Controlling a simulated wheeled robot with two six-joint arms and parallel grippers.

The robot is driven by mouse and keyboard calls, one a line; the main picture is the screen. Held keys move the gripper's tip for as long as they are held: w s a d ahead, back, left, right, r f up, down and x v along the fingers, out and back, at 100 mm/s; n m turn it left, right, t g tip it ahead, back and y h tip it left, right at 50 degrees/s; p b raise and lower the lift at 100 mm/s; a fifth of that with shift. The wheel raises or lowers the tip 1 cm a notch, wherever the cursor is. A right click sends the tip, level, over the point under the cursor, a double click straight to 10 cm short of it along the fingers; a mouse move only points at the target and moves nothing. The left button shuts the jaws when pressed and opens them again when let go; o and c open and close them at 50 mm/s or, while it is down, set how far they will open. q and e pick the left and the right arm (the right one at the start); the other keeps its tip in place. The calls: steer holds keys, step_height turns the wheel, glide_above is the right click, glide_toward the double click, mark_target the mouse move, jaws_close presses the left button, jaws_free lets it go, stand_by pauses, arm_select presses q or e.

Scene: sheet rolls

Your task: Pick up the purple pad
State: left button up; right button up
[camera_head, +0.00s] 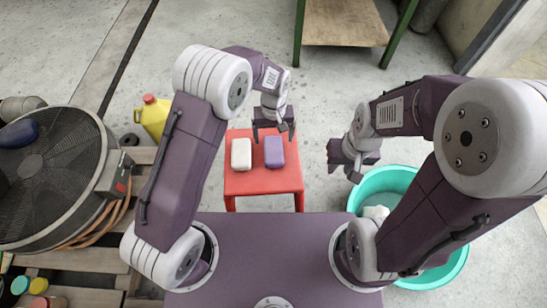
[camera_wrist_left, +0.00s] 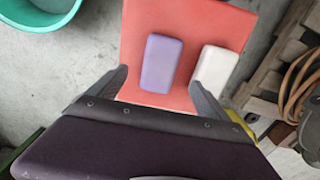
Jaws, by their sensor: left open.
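The purple pad (camera_head: 274,153) lies on a small red stool (camera_head: 262,182) in front of my base. A white pad (camera_head: 241,154) lies to its left in the head view. My left gripper (camera_head: 273,131) is open and above the stool, by the far end of the purple pad. In the left wrist view the purple pad (camera_wrist_left: 161,62) lies between the two spread fingers, with nothing held. The white pad (camera_wrist_left: 215,70) is beside the right finger there. My right gripper (camera_head: 345,165) hangs right of the stool, away from both pads; its opening is unclear.
A teal basin (camera_head: 374,175) with something pale in it stands at right, partly behind my right arm. A yellow jug (camera_head: 153,114), a large fan (camera_head: 45,175) and wooden pallets are at left. A wooden-topped table (camera_head: 345,25) stands behind.

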mark_target(274, 148)
arm_select(q)
step_height(274, 148, down, 9)
steer(key=b, duration=0.5)
steer(key=shift+w+f, duration=0.1)
steer(key=shift+w, duration=0.05)
steer(key=c, duration=1.5)
